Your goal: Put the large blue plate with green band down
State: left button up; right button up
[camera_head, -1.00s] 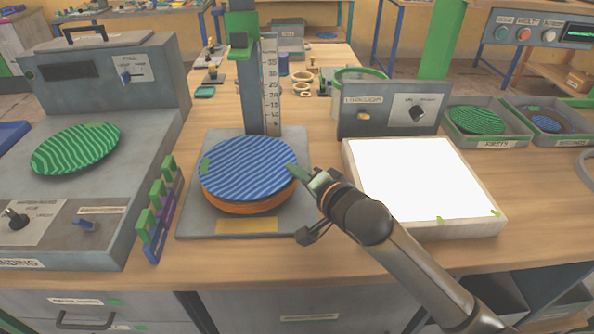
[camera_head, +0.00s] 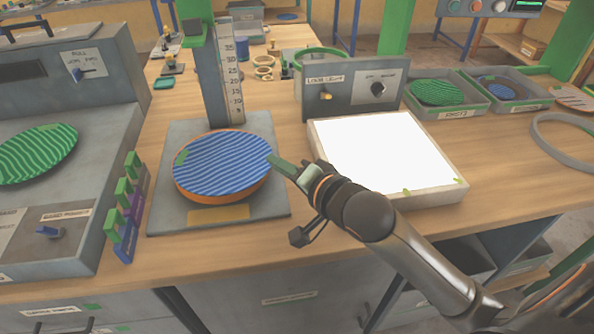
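The blue striped plate (camera_head: 222,165) lies on the round orange base (camera_head: 205,199) of the press stand, with the orange rim showing around much of its edge. A small green patch shows at its left edge. My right gripper (camera_head: 279,164) is at the plate's right edge, its green fingertip at or over the rim. The gap between its fingers is hidden from this angle, so I cannot tell if it still pinches the plate. My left gripper is not in view.
A grey column with a scale (camera_head: 228,70) stands behind the plate. A white lit panel (camera_head: 385,150) is to the right, with trays holding a green plate (camera_head: 437,92) and a small blue plate (camera_head: 499,88) behind it. A green striped plate (camera_head: 36,153) sits on the left machine.

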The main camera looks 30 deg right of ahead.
pick_arm(q)
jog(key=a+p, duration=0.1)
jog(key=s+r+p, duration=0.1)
jog(key=p, duration=0.1)
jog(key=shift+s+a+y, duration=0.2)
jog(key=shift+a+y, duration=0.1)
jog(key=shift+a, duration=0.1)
pick_arm(e)
jog(key=v, duration=0.5)
jog(key=shift+s+r, duration=0.15)
jog(key=shift+s, duration=0.15)
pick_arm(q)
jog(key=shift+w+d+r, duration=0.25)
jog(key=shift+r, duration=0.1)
